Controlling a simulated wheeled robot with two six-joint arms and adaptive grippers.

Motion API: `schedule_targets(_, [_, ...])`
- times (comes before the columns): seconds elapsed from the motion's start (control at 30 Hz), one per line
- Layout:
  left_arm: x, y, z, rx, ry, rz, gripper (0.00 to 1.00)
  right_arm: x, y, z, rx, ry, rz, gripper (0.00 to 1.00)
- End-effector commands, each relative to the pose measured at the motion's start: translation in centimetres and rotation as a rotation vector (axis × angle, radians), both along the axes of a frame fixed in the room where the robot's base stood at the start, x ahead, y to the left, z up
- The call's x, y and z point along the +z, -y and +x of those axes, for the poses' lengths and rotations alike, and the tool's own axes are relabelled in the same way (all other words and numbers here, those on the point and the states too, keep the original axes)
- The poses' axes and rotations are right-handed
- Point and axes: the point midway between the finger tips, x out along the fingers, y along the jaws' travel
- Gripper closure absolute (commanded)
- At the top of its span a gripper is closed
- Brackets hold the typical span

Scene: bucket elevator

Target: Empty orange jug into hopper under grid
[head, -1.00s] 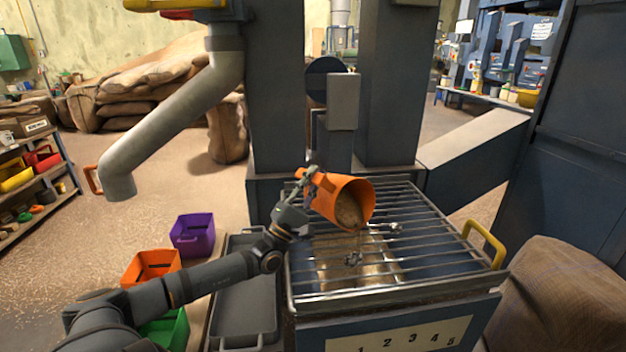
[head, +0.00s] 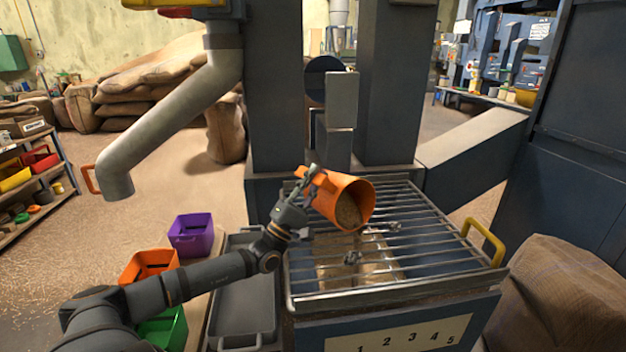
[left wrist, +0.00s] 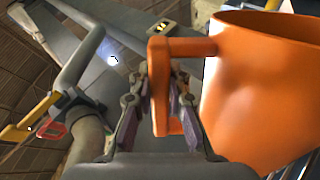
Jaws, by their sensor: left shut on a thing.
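The orange jug (head: 338,201) is tilted over the grid, its mouth facing down and to the right, with brown grain visible inside. My left gripper (head: 307,184) is shut on the jug's handle. The left wrist view shows the fingers (left wrist: 160,112) on both sides of the handle, with the jug body (left wrist: 258,85) to the right. The metal grid (head: 430,236) lies over the hopper (head: 440,318), and some grain (head: 362,268) shows beneath the bars. Small grey lumps (head: 352,258) sit on the bars. My right gripper does not show.
A purple bin (head: 191,235), an orange bin (head: 150,265) and a green bin (head: 163,328) stand left of the hopper, beside a grey tray (head: 245,310). A grey spout pipe (head: 165,125) hangs at upper left. A yellow handle (head: 484,242) rises at the grid's right. A sack (head: 560,295) stands at right.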

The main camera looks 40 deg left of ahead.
Motion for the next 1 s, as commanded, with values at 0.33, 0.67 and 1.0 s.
schedule_targets(0.33, [0.8,1.5,-0.4,-0.001,0.031,0.102,1.00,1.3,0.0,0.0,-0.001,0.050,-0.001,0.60])
schedule_targets(0.67, [1.0,2.0,-0.5,0.000,0.039,0.137,1.00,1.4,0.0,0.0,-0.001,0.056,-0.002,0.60])
schedule_targets(1.0, [1.0,2.4,-0.7,0.000,0.047,0.163,1.00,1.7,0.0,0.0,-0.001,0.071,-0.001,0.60])
